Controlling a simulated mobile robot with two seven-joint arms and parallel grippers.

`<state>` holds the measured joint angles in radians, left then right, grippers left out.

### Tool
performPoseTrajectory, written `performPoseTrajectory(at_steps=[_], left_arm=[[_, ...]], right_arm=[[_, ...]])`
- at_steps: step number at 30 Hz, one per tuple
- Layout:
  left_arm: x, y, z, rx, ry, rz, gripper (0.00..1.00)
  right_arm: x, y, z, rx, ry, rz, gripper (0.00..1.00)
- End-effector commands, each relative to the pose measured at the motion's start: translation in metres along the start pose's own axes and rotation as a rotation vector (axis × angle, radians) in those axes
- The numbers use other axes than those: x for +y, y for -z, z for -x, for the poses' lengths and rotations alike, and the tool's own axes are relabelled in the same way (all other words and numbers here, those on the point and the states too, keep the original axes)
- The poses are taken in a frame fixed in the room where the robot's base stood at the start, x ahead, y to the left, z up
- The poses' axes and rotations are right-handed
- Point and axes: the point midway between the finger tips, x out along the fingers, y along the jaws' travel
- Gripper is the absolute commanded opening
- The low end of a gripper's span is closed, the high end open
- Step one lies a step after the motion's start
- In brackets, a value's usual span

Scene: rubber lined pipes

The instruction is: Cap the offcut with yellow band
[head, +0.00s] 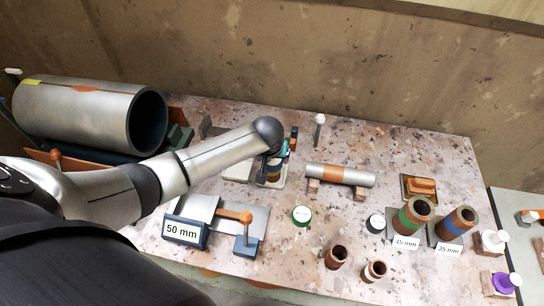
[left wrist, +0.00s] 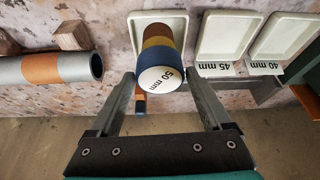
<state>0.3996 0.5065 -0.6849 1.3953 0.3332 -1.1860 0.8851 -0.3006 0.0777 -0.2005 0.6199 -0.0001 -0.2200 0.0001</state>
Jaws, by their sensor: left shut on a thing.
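The offcut with the yellow band (head: 272,172) stands upright in a pale tray (head: 261,185). In the left wrist view the offcut (left wrist: 158,37) is brown with a yellow band, in a cream tray (left wrist: 137,40). A blue cap (left wrist: 160,75) with a white face reading 50 mm is at its near end, in line with it. I cannot tell how far the cap is seated. My left gripper (left wrist: 160,76) has a finger on each side of the cap and is shut on it. In the head view my left gripper (head: 280,152) is partly hidden behind its arm. My right gripper is not in view.
Trays marked 45 mm (left wrist: 222,40) and 40 mm (left wrist: 278,42) stand beside it. A grey pipe (head: 341,175) with an orange band lies on wooden blocks. A green cap (head: 301,215), black cap (head: 376,222) and short brown offcuts (head: 336,257) stand nearer. A large lined pipe (head: 85,112) lies left.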

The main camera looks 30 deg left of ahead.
Motion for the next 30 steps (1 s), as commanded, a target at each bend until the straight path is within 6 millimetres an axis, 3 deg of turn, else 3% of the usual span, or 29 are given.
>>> performPoseTrajectory(at_steps=[12, 13, 18, 30], left_arm=[[0.000, -0.003, -0.006, 0.000, 0.000, 0.000, 0.29], [0.000, -0.003, -0.006, 0.000, 0.000, -0.001, 0.83], [0.000, -0.003, -0.006, 0.000, 0.000, 0.000, 1.00], [0.000, -0.002, 0.004, 0.001, 0.000, 0.000, 1.00]], right_arm=[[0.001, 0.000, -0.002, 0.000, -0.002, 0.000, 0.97], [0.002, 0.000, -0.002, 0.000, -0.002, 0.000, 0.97], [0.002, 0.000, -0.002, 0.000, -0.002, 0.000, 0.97], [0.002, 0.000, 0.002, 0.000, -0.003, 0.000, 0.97]])
